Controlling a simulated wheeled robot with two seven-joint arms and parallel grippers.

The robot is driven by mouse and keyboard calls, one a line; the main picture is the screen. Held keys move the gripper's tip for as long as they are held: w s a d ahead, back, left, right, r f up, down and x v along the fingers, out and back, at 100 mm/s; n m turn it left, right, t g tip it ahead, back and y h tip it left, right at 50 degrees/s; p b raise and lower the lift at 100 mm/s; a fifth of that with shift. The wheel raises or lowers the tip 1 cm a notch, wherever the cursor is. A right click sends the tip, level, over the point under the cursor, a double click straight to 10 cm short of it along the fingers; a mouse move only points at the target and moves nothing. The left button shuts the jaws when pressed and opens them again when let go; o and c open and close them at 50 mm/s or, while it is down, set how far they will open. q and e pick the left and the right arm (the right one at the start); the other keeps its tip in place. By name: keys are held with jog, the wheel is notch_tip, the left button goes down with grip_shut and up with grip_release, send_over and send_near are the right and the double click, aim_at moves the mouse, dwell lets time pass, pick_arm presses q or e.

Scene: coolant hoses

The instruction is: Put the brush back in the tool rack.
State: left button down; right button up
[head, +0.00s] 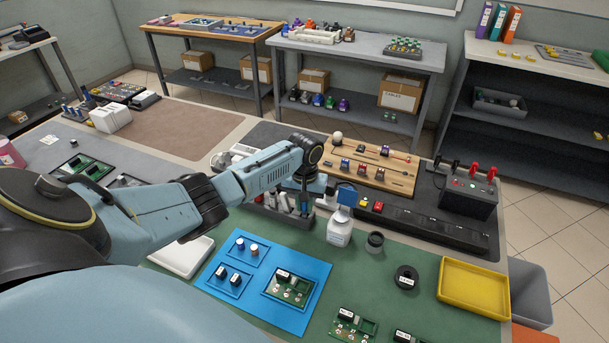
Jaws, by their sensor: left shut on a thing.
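My left gripper (304,198) points down over the back middle of the green mat, at the tool rack (288,220). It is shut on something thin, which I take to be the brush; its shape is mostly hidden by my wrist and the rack. The tool rack is a dark holder with several grey upright tools in it, partly covered by my arm. I cannot tell whether the held thing is inside a slot or just above it. My right gripper is not in view.
A blue tray mat (310,310), a black tape roll (406,277) and a yellow tray (473,287) lie nearer. A long black strip (430,228) runs behind.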

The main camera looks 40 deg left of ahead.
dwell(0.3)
pick_arm(q)
jog(key=shift+f+b, duration=0.4)
jog(key=shift+f, duration=0.45)
jog(key=shift+p, duration=0.3)
jog(key=shift+s+f, duration=0.1)
jog(key=c, duration=1.3)
grip_release()
jog(key=shift+s, duration=0.1)
jog(key=shift+o, duration=0.2)
jog(key=shift+d, duration=0.15)
jog(key=shift+d+f, duration=0.1)
jog(key=shift+d, duration=0.05)
